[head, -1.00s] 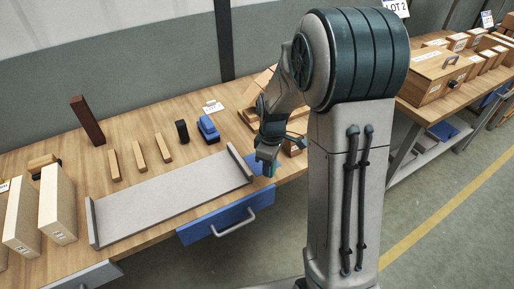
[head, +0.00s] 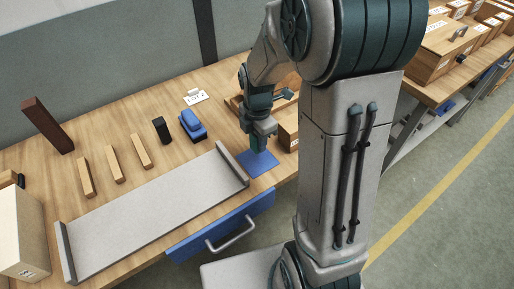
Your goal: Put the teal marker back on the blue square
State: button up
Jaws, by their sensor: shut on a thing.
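The blue square (head: 262,165) lies flat on the wooden table, just right of the grey tray's right end wall. My gripper (head: 260,147) points down over the back part of the square. It is shut on the teal marker, which is hard to tell apart from the dark teal fingers at this size. I cannot tell whether the marker touches the square. The front of the square shows bare.
A long grey tray (head: 150,212) with raised ends lies left of the square. An open blue drawer (head: 215,228) juts out in front. Behind stand a blue block (head: 192,124), a black block (head: 161,130) and several wooden blocks. A wooden box (head: 288,130) stands right of my gripper.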

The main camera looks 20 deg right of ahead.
aim_at(257, 148)
jog(key=shift+f, duration=2.05)
jog(key=shift+f, duration=0.1)
jog(key=o, duration=0.8)
